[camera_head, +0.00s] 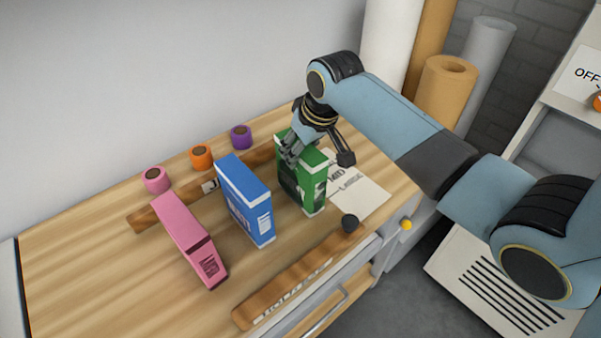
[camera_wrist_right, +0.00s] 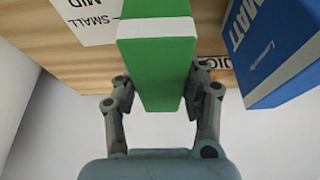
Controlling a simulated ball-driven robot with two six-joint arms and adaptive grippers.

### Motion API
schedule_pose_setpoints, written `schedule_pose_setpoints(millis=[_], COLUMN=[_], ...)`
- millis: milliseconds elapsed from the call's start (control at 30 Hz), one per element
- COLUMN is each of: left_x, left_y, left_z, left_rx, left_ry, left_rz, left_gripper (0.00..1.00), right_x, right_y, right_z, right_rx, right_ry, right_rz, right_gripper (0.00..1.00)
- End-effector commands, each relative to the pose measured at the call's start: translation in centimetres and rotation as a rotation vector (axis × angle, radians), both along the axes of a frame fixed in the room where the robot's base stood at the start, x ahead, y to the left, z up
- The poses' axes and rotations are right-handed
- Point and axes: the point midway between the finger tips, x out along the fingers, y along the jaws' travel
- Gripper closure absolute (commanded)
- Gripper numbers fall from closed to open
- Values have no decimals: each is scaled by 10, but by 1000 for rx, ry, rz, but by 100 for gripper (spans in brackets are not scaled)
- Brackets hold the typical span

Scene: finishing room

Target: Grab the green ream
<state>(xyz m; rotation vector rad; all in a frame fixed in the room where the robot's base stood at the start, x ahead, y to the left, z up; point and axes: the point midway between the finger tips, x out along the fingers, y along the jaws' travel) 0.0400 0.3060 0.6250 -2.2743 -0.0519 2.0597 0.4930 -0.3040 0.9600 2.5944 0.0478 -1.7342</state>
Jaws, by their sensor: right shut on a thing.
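The green ream (camera_head: 309,190) stands upright on the wooden table, to the right of the blue ream. My right gripper (camera_head: 294,150) reaches it from above and behind, with its fingers at the ream's upper part. In the right wrist view the green ream (camera_wrist_right: 158,68) lies between the two fingers of my right gripper (camera_wrist_right: 160,95), which are shut on its sides. Whether the ream's base touches the table is hard to tell. My left gripper is not in view.
Pink (camera_head: 155,179), orange (camera_head: 201,157) and purple (camera_head: 241,136) rolls line the back. A white labelled sheet (camera_head: 359,190) lies right of the green ream.

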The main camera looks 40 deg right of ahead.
Motion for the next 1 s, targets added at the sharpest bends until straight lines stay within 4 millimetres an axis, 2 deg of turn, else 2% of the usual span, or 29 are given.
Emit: schedule_pose_setpoints(millis=[33, 167, 533, 700, 1000], left_x=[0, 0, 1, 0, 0], left_y=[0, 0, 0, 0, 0], left_z=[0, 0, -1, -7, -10], left_rx=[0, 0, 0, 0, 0], left_ry=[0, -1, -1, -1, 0], left_rz=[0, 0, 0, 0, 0], left_gripper=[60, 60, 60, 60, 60], right_x=[0, 0, 2, 2, 3], right_y=[0, 0, 0, 0, 0], right_z=[0, 0, 2, 5, 42], right_rx=[0, 0, 0, -1, 0], right_ry=[0, 0, -5, -6, -9], right_rz=[0, 0, 0, 1, 1], right_gripper=[83, 100, 100, 100, 100])
